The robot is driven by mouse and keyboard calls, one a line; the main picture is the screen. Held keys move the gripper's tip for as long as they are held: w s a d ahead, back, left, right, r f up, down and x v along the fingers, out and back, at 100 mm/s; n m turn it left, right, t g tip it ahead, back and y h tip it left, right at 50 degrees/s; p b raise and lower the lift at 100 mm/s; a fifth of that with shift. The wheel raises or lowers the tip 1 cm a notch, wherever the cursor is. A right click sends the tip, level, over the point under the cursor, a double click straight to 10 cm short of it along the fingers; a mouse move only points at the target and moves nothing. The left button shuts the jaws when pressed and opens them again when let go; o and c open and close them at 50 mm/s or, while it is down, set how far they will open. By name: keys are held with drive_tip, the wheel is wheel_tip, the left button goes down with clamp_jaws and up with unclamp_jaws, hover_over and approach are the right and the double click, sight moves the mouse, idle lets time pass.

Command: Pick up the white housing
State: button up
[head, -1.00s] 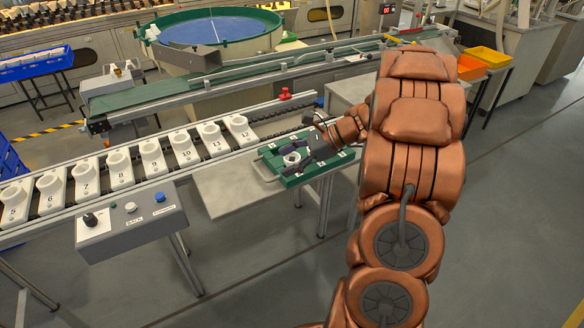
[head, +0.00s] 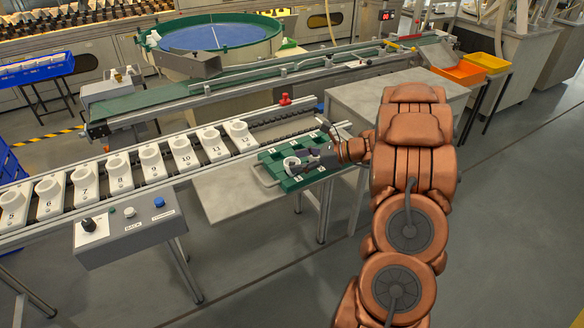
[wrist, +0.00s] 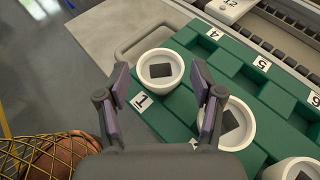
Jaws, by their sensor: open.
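A white, round, cup-like housing (wrist: 160,86) with a dark square inside stands upright on the green tray (wrist: 196,42) by the label 1. My gripper (wrist: 161,76) is open, and this housing shows between its two fingers in the wrist view. I cannot tell how far the fingertips are above or beside it. A second white housing (wrist: 246,122) is just right of the right finger, which partly covers it. A third (wrist: 292,170) is cut off at the lower right. In the head view, my gripper (head: 304,157) is over the tray (head: 290,185) with a white housing (head: 290,166) at its fingers.
The tray lies on a grey table (head: 225,197) beside a conveyor with several numbered white carriers (head: 118,168). A control box (head: 130,228) stands at the front. A red knob (head: 285,99) is on the conveyor rail. A second grey table (head: 360,95) behind is bare.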

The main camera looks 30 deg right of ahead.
drive_tip(key=shift+x, duration=1.4)
drive_tip(key=c, duration=0.7)
